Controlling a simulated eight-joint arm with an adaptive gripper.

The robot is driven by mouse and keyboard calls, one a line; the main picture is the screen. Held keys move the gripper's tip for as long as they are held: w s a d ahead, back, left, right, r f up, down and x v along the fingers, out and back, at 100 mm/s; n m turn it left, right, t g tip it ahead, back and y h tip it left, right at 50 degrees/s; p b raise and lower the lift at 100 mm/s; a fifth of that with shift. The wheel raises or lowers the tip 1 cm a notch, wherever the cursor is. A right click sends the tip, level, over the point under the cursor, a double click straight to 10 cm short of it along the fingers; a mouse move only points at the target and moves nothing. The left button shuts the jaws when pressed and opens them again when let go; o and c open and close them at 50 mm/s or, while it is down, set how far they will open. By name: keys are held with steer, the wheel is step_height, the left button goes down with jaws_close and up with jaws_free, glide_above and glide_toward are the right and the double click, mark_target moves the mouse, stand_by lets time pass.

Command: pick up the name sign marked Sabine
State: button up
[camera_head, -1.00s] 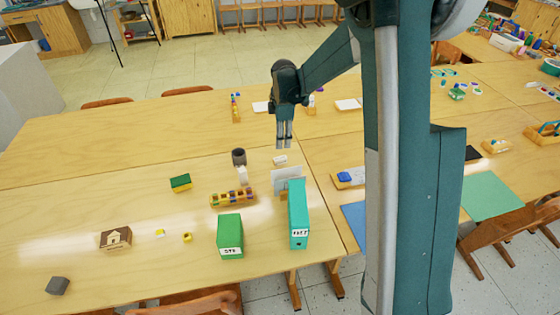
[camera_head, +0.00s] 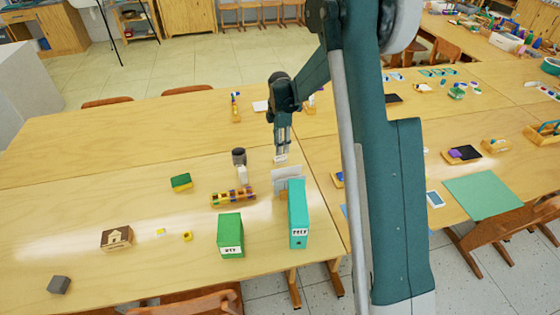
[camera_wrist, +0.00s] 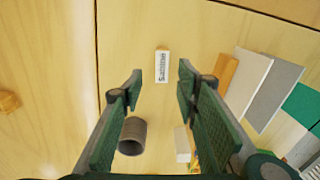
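A small white name sign (camera_head: 281,159) lies on the table near the seam between two tables. It also shows in the wrist view (camera_wrist: 162,66), with dark lettering too small to read surely. My gripper (camera_head: 282,152) points down just above the sign in the head view and partly overlaps it. In the wrist view my gripper (camera_wrist: 160,74) is open, one green-padded finger on each side. The sign lies between and slightly beyond the fingertips, with gaps on both sides. Nothing is held.
A dark round cup (camera_wrist: 132,136) and a white block (camera_wrist: 182,145) stand close by. Upright grey and white panels (camera_head: 286,178) stand in front of the sign, beside a teal binder (camera_head: 298,215). A coloured-block tray (camera_head: 233,197) and green box (camera_head: 230,235) stand nearer.

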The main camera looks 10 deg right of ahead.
mark_target(280, 157)
steer(key=shift+f, duration=1.25)
steer(key=shift+f, duration=0.15)
steer(key=shift+s+f+b, duration=0.2)
steer(key=shift+f+b, duration=0.6)
steer(key=shift+f, duration=1.65)
steer(key=shift+c, duration=0.6)
steer(key=c, duration=0.7)
